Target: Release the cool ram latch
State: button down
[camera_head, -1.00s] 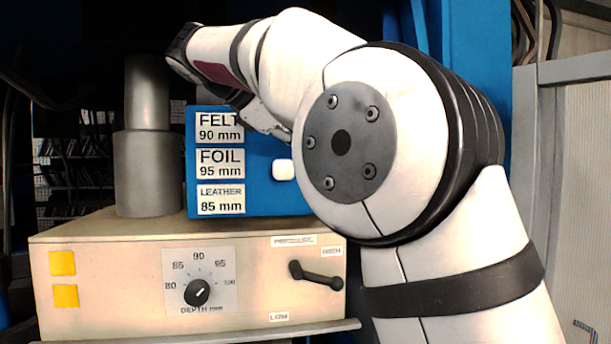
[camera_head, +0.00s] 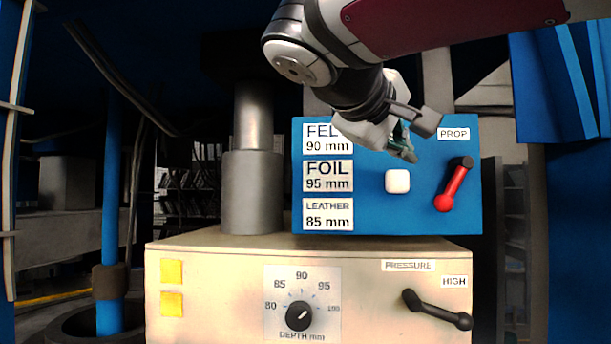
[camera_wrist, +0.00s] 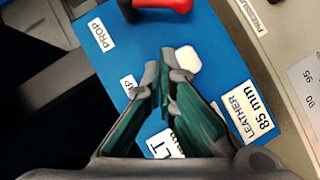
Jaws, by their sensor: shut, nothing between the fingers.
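The blue panel (camera_head: 375,220) bears a PROP label (camera_head: 454,133) above a red lever (camera_head: 455,184), whose round end points down and left. A white square button (camera_head: 397,181) sits left of the lever. My gripper (camera_head: 406,152) is in front of the panel, just above the button, shut and empty. In the wrist view, its green-sided fingers (camera_wrist: 165,72) point toward the white button (camera_wrist: 187,57), with the red lever (camera_wrist: 165,4) at the top edge. A label beside the fingers is partly hidden. No part is marked as a ram latch.
A grey metal ram column (camera_head: 252,190) stands left of the panel. The cream box (camera_head: 215,270) below carries a depth dial (camera_head: 299,316) near 95 and a black pressure lever (camera_head: 437,310). FELT, FOIL and LEATHER labels (camera_head: 328,176) line the panel's left.

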aim_at(451, 184)
jog(key=shift+w+d+f+p, duration=0.2)
jog(key=shift+w+d+f, duration=0.5)
jog(key=shift+d, duration=0.55)
jog(key=shift+w+d+f+p, duration=0.25)
jog(key=shift+w+d+f, duration=0.4)
jog(key=shift+d, duration=0.55)
jog(key=shift+w+d+f+p, duration=0.2)
jog(key=shift+w+d+f, duration=0.3)
jog(key=shift+w+d, duration=0.55)
jog(key=shift+s+d, duration=0.15)
jog(key=shift+d, duration=0.05)
jog(key=shift+f+b, duration=0.25)
jog(key=shift+b, duration=0.35)
